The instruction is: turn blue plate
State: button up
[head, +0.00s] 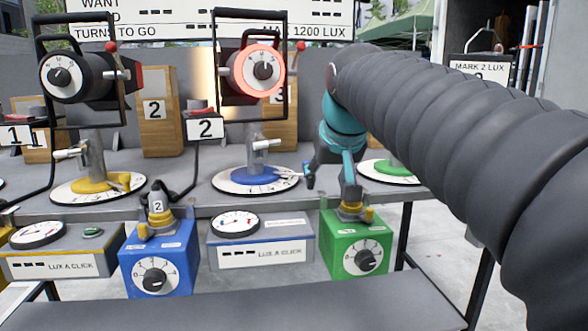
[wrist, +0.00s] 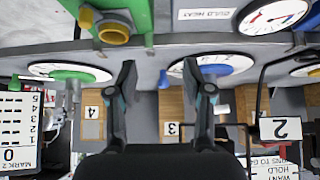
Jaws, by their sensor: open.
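The blue plate (head: 250,175) lies on a white marked disc under the middle lamp (head: 258,68), on the grey bench. A lever sticks out of it to the right. My gripper (head: 329,184) is open and empty, just right of the disc. In the upside-down wrist view the blue plate (wrist: 214,69) is beside one finger of my open gripper (wrist: 158,72). That finger covers part of the white disc. I cannot tell whether any finger touches the lever.
A yellow plate (head: 92,185) is at the left and a green plate (head: 392,168) at the right, partly behind my arm. In front are a blue box (head: 158,258) and a green box (head: 352,244) with knobs. Wooden blocks (head: 158,112) stand behind.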

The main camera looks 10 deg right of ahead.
jog(key=t+b, duration=0.1)
send_near(308, 161)
jog(key=b+x, duration=0.1)
jog(key=x, duration=0.9)
jog(key=shift+w+f+b, duration=0.15)
jog(key=shift+w+b, duration=0.15)
jog(key=shift+b, duration=0.1)
grip_shut()
